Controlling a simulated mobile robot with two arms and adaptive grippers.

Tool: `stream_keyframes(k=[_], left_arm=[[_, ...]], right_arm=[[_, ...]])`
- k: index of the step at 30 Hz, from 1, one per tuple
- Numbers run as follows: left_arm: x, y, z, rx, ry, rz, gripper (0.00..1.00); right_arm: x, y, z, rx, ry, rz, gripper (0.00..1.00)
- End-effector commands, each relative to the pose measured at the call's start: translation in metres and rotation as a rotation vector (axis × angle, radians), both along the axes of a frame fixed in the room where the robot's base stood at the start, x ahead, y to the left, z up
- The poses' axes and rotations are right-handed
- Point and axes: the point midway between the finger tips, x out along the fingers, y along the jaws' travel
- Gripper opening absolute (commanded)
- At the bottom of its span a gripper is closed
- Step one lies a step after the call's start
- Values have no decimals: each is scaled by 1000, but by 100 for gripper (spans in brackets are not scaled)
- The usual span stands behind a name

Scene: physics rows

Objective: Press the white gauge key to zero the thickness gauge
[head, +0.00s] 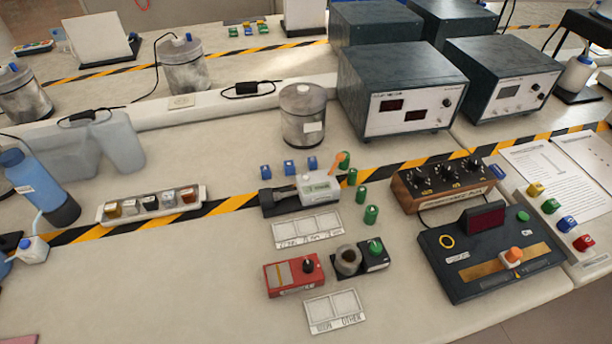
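A dark panel (466,275) at the right has a red display, a copper strip, a green button and an orange-and-white knob (513,256). Neither of my grippers is in view.
Small blue and green blocks (371,214) stand around the pale instrument. A red box (293,274), a dark knob box (374,254) and white label cards (308,229) lie in front. A metal canister (303,116) stands behind. The bench front left of centre is clear.

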Motion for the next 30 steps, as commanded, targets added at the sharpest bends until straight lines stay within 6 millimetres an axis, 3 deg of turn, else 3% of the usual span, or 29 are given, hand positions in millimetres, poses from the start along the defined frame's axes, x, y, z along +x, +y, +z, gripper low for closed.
stream_keyframes(k=[4,10,30], left_arm=[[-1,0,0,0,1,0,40],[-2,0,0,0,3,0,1],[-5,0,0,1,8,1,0]], right_arm=[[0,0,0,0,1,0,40],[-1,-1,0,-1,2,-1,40],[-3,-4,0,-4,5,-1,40]])
